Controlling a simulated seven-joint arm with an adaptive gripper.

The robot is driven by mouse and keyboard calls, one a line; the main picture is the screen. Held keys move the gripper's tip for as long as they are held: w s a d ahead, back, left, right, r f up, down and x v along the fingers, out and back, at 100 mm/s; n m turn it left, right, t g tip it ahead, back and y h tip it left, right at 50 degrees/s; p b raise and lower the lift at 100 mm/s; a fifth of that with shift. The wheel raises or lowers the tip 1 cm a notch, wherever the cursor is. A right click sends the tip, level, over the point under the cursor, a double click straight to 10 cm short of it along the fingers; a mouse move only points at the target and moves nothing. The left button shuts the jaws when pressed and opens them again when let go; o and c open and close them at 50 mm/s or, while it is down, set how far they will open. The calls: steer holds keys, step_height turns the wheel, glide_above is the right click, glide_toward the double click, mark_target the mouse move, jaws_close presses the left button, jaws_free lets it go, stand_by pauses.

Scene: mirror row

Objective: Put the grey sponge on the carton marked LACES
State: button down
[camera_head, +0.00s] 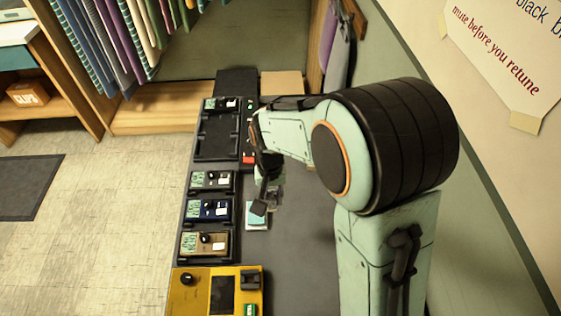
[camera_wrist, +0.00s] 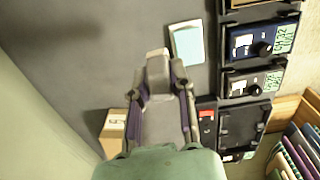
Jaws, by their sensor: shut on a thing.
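My gripper (camera_wrist: 158,78) is shut on a small grey block (camera_wrist: 157,66), which looks like the grey sponge; its far end shows between the fingertips. In the head view my gripper (camera_head: 264,190) hangs above the dark table near a pale blue pad, and the block is hard to tell from the fingers. A tan carton (camera_head: 282,84) stands at the table's far end, partly behind my arm. It also shows in the wrist view (camera_wrist: 113,128), lower left of the fingers, with a white label too small to read. The gripper is well apart from it.
The pale blue pad (camera_wrist: 187,43) lies beside a row of pedals, including a blue one (camera_head: 208,209) and a yellow unit (camera_head: 216,292). Another small labelled box (camera_head: 27,93) sits on a shelf at left. Bare table (camera_head: 300,240) lies right of the pedals.

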steer(key=shift+s+r+n, duration=0.25)
steer(key=shift+r+n, duration=0.15)
steer(key=w+d+r+m, duration=0.1)
steer(key=w+d+r, duration=0.75)
steer(key=d, duration=0.25)
steer(key=w+f, duration=0.3)
steer(key=w, duration=0.1)
steer(key=w+d+f, duration=0.1)
steer(key=w+f, duration=0.1)
steer(key=w, duration=0.1)
steer(key=w+d+f, duration=0.1)
steer(key=w+f, duration=0.2)
steer(key=w, duration=0.1)
steer(key=shift+w+f, duration=0.3)
steer(key=shift+w, duration=0.05)
steer(key=shift+w+f, duration=0.6)
steer(key=shift+f, duration=1.55)
